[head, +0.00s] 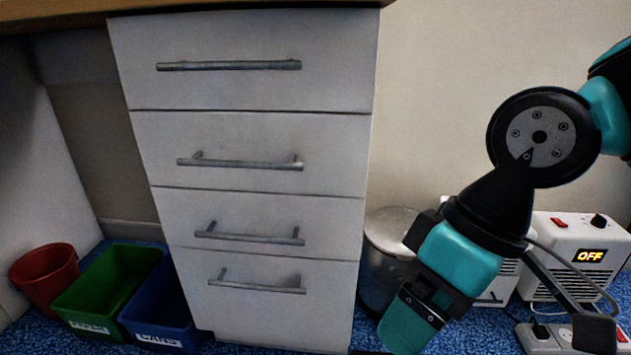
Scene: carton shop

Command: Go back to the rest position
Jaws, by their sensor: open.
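My gripper (412,318) is at the lower right of the head view, at the end of my teal and black arm. It points down and to the left, in front of a metal bin. Nothing shows held in it, though its fingertips are hard to make out at this angle. A white drawer unit (250,137) stands left of it, with its drawers closed and grey bar handles on their fronts. The gripper appears apart from the drawer fronts.
A metal bin (380,265) stands right of the drawers. A white heater (575,246) reading OFF and a power strip (545,338) are at right. A red pot (44,277), green PAPER bin (104,290) and blue CANS bin (160,318) stand at left on blue carpet.

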